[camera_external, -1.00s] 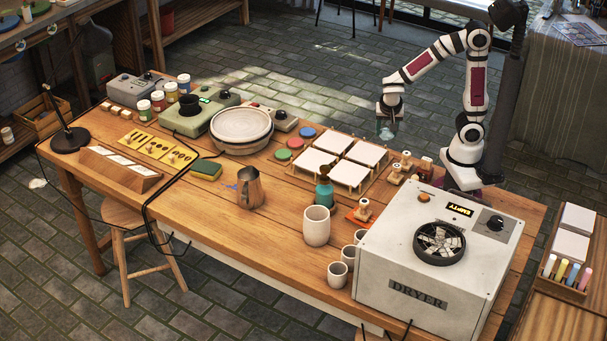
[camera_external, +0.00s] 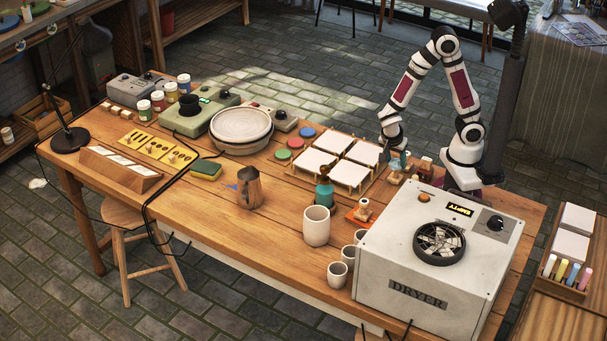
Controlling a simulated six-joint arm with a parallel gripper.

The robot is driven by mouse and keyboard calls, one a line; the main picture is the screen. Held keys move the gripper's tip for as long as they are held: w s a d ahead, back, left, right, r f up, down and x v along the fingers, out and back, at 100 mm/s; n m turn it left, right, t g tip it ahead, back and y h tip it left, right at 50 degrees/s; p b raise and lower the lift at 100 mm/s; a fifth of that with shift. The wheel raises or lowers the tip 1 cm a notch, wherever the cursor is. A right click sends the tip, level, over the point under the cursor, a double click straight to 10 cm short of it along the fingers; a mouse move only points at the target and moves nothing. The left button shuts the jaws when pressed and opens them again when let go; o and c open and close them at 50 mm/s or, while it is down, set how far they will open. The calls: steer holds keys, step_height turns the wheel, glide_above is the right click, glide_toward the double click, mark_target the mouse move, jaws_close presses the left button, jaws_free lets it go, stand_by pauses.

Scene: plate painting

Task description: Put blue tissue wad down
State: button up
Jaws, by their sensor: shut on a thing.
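My gripper (camera_external: 397,153) is low over the right back of the table, just right of the white square tiles and beside the small wooden stamps. It is shut on a small blue-green thing (camera_external: 399,161), which I take to be the blue tissue wad. It is tiny and partly covered by the fingers. I cannot tell whether it touches the table or a stamp.
Wooden stamps (camera_external: 396,177) stand close below my gripper. White tiles (camera_external: 364,153) lie to its left. The large dryer (camera_external: 437,250) stands in front, with a teal bottle (camera_external: 324,193) and cups to its left. The table between pitcher (camera_external: 250,188) and tiles is fairly clear.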

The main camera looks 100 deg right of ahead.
mark_target(386, 193)
steer(key=w+a+f, duration=0.1)
steer(key=w, duration=0.1)
steer(key=w+a+f, duration=0.1)
steer(key=a+f, duration=0.1)
steer(key=shift+w+a, duration=0.1)
steer(key=shift+w, duration=0.3)
steer(key=shift+w+a+f, duration=0.1)
steer(key=shift+f, duration=1)
steer(key=shift+w+a+f, duration=0.1)
steer(key=shift+f, duration=0.95)
steer(key=shift+f, duration=0.1)
steer(key=o, duration=1.3)
